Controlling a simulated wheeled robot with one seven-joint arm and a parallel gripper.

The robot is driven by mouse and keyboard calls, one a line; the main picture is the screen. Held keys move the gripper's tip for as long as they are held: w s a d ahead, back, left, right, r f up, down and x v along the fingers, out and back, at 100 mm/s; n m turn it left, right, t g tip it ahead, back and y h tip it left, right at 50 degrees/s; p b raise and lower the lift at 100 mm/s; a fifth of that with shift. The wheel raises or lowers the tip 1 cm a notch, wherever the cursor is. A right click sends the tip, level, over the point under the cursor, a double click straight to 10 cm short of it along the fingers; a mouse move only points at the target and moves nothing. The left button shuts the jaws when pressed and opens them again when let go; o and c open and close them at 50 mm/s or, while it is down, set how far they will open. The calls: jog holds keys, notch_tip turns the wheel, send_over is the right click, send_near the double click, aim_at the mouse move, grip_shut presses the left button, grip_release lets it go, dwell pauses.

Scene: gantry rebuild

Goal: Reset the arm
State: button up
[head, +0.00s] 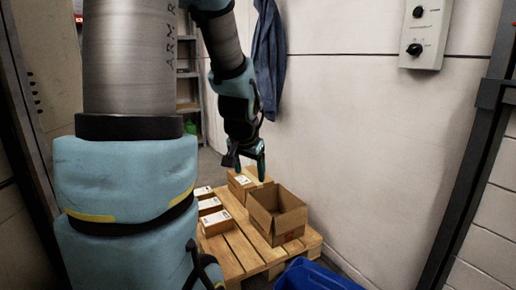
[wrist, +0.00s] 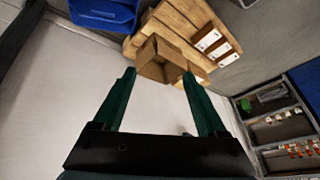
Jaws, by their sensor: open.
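My gripper (head: 251,162) hangs at the end of my arm in the head view, above the back of a wooden pallet. In the wrist view my gripper (wrist: 162,85) shows two green fingers spread wide apart with nothing between them. It is open and empty. An open cardboard box (head: 288,217) stands on the pallet, below and to the right of the gripper. The open box also shows in the wrist view (wrist: 153,66), beyond the fingertips. My upper arm covers the left part of the head view.
The pallet (head: 240,250) also carries several smaller closed boxes (head: 216,223). A blue bin (head: 315,277) stands at the pallet's front. A wall with a control box (head: 425,33) is on the right. A blue garment (head: 268,60) hangs behind my arm, near shelves (head: 187,95).

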jog(key=s+a+f+n+g+p, duration=0.1)
jog(key=s+a+f+n+g, duration=0.1)
jog(key=s, duration=0.4)
jog(key=s+a+f+n+g, duration=0.2)
jog(key=s+a, duration=0.1)
jog(key=s, duration=0.4)
notch_tip(320, 180, up, 20)
jog(key=p, duration=1.9)
jog(key=shift+w+d+p, duration=0.3)
jog(key=shift+w+p, duration=0.05)
jog(key=shift+p, duration=0.05)
